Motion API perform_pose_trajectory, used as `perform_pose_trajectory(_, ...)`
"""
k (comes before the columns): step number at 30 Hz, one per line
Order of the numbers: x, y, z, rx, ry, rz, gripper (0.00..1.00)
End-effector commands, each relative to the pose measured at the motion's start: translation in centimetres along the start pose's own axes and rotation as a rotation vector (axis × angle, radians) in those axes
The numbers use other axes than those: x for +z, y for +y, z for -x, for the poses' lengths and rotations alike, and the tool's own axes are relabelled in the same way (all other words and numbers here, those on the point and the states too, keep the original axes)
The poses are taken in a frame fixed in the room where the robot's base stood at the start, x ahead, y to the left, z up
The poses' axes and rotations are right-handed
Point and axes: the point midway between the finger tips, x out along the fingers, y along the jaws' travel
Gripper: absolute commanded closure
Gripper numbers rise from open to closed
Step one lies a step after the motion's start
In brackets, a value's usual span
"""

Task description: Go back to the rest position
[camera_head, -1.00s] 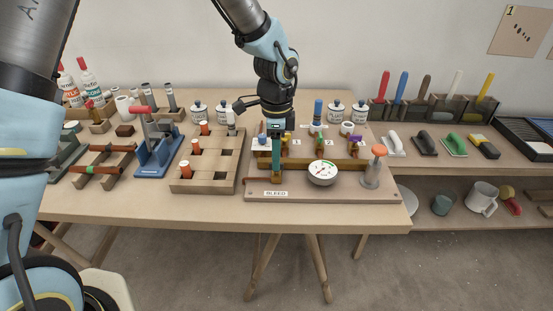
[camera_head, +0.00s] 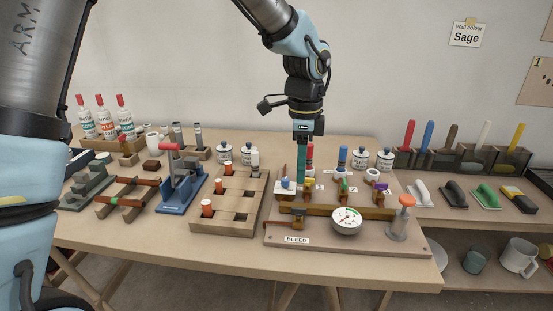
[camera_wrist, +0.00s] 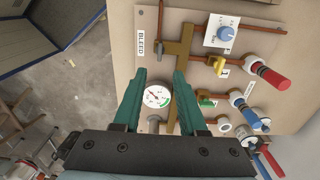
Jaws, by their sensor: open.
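My gripper (camera_head: 301,178) hangs over the back left part of the wooden bleed board in the head view, with its green fingers pointing down. In the wrist view my gripper (camera_wrist: 158,75) has its two green fingers spread apart with nothing held between them. The bleed board (camera_head: 350,240) carries a brass manifold, a round white gauge (camera_head: 346,221) and a grey post with an orange knob (camera_head: 404,201). The gauge (camera_wrist: 157,96) shows between the fingers in the wrist view, below them. A blue dial on a white plate (camera_wrist: 224,33) and several valves sit along the board.
A wooden rack with white-and-orange cylinders (camera_head: 229,199) stands left of the board. A blue press with a red handle (camera_head: 181,190) is further left. Small lidded jars (camera_head: 358,160) line the back. Trowels (camera_head: 453,195) and a handle bin lie right.

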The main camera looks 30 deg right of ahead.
Motion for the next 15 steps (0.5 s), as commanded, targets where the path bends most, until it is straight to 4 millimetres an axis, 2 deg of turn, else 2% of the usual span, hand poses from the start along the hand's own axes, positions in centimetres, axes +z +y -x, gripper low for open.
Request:
perform_pose_trajectory(5,0.1,0.0,0.0,0.000,0.000,0.001,0.59)
perform_pose_trajectory(8,1.3,-0.1,0.0,-0.003,-0.002,0.047,0.59)
perform_pose_trajectory(11,5.1,-0.1,-0.1,-0.010,-0.007,0.194,0.59)
perform_pose_trajectory(14,11.4,0.7,-0.3,-0.023,-0.009,0.453,0.59)
perform_pose_trajectory(15,14.2,1.3,-0.3,-0.031,-0.008,0.580,0.59)
